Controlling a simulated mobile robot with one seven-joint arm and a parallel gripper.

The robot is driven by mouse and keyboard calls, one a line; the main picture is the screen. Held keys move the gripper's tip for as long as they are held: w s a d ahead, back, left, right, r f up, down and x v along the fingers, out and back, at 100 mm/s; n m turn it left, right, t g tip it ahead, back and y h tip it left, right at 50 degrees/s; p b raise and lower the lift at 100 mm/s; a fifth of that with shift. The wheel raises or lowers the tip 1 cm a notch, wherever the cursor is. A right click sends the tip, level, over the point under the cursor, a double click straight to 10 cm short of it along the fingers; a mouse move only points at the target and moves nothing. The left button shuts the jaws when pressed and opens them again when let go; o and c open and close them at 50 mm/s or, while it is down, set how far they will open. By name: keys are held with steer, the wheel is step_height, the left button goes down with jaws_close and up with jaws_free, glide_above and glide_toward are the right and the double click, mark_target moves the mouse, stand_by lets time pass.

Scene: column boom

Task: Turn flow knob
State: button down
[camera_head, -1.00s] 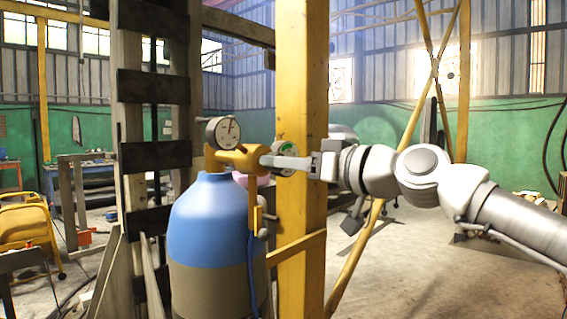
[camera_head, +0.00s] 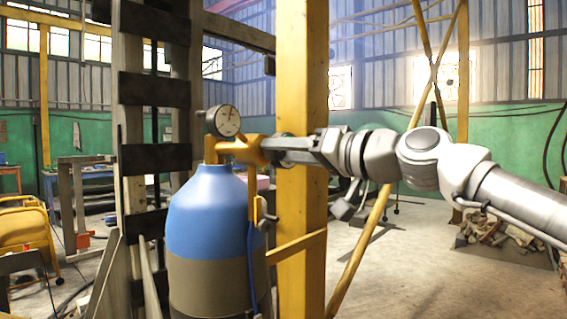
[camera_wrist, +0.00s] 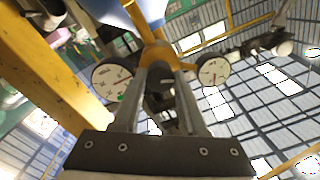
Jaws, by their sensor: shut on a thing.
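A yellow-brass regulator (camera_head: 237,149) sits on top of a blue cylinder (camera_head: 207,220). A round dial gauge (camera_head: 223,121) stands above its left end. My gripper (camera_head: 266,148) reaches in from the right, level with the regulator's right end. In the wrist view, my gripper's fingers (camera_wrist: 162,72) meet the regulator (camera_wrist: 152,36) between two gauges, one on the left (camera_wrist: 111,77) and one on the right (camera_wrist: 213,71). My gripper is shut on the flow knob, which the fingers mostly hide.
A yellow post (camera_head: 301,80) stands close behind my gripper, with a yellow brace (camera_head: 297,247) beside the cylinder. A dark-banded rack (camera_head: 155,90) stands to the left. The floor (camera_head: 420,270) at right is largely clear.

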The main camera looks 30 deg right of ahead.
steer(key=m+b, duration=0.1)
steer(key=m, duration=0.1)
steer(key=m+b, duration=0.1)
steer(key=m, duration=0.2)
steer(key=shift+f+m, duration=0.2)
steer(key=shift+m, duration=0.1)
steer(key=m, duration=0.6)
stand_by(0.4)
steer(key=shift+c, duration=2.2)
jaws_free()
steer(key=shift+r, duration=0.1)
steer(key=p+v, duration=0.1)
steer(key=v, duration=1.6)
steer(key=shift+s, duration=0.3)
steer(key=shift+a, duration=0.1)
